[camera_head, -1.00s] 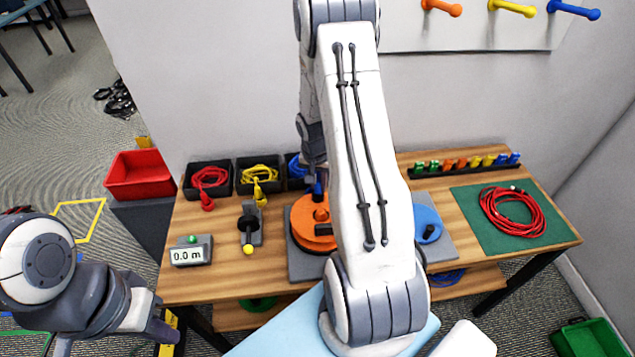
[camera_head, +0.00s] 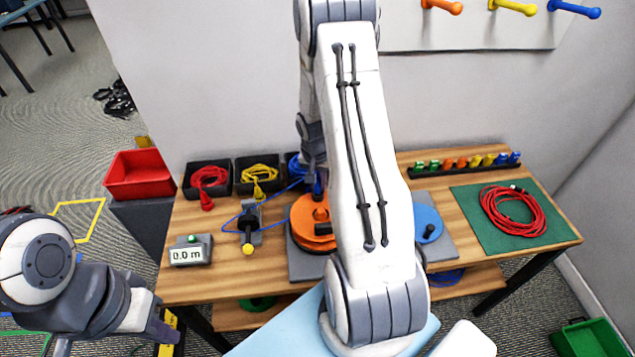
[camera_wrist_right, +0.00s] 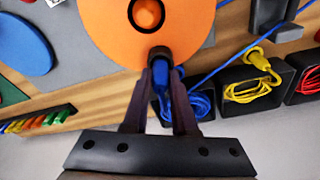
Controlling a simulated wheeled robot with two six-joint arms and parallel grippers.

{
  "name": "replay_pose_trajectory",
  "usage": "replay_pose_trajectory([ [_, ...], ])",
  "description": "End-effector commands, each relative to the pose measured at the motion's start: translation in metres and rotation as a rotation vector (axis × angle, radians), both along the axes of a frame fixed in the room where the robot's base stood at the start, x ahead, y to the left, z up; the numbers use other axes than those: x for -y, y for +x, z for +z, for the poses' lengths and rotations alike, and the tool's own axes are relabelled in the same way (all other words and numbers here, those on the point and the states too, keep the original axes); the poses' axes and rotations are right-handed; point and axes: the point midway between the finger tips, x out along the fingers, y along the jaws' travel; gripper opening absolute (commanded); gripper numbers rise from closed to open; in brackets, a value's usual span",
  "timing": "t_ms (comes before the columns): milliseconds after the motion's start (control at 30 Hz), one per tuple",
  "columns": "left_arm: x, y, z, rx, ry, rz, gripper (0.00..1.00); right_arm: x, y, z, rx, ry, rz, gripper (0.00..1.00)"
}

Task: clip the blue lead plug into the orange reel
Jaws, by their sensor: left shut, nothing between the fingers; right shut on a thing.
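The orange reel (camera_head: 302,212) sits on a grey plate, partly hidden behind my right arm. My right gripper (camera_wrist_right: 162,72) is shut on the blue lead plug (camera_wrist_right: 163,84), and it shows in the wrist view at the reel's rim (camera_wrist_right: 110,30). The plug's tip meets a black part (camera_wrist_right: 160,53) on the rim; I cannot tell whether it is clipped in. The blue lead (camera_head: 272,222) runs from the blue lead's bin around the black-wheeled guide (camera_head: 248,224) to the reel. My left gripper (camera_head: 164,331) is shut and empty, off the table at lower left.
Bins with a red lead (camera_head: 208,178) and a yellow lead (camera_head: 259,174) stand at the back left. A length display (camera_head: 190,252) reads 0.0 m. A blue disc (camera_head: 428,222) lies right of my arm. A red coil (camera_head: 512,212) lies on a green mat (camera_head: 470,225).

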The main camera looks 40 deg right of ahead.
Motion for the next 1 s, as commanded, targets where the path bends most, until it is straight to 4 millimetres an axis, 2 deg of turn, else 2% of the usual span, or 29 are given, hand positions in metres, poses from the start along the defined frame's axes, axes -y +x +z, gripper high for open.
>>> replay_pose_trajectory([
  [133, 0.0, 0.0, 0.0, 0.0, 0.0, 0.0, 0.0, 0.0, 0.0, -0.001, -0.001, 0.001, 0.0, 0.0],
  [167, 0.0, 0.0, 0.0, 0.0, 0.0, 0.0, 0.0, 0.0, 0.0, -0.001, -0.001, 0.001, 0.0, 0.37],
  [200, 0.0, 0.0, 0.0, 0.0, 0.0, 0.0, 0.0, 0.0, 0.0, -0.001, -0.001, 0.001, 0.0, 0.52],
  [233, 0.0, 0.0, 0.0, 0.0, 0.0, 0.0, 0.0, 0.0, 0.0, -0.001, -0.001, 0.001, 0.0, 0.6],
  [533, 0.0, 0.0, 0.0, 0.0, 0.0, 0.0, 0.0, 0.0, 0.0, 0.0, -0.001, 0.001, 0.0, 0.6],
  [633, 0.0, 0.0, -0.001, 0.0, 0.0, 0.0, 0.0, -0.001, 0.0, 0.006, 0.001, -0.001, -0.001, 0.6],
  [767, 0.0, 0.0, -0.002, 0.0, 0.0, 0.0, 0.0, -0.003, -0.001, 0.026, 0.004, -0.002, -0.001, 0.6],
  [1000, 0.0, 0.0, -0.007, 0.0, 0.0, 0.0, 0.0, -0.009, -0.006, 0.072, 0.004, -0.002, -0.001, 0.6],
])
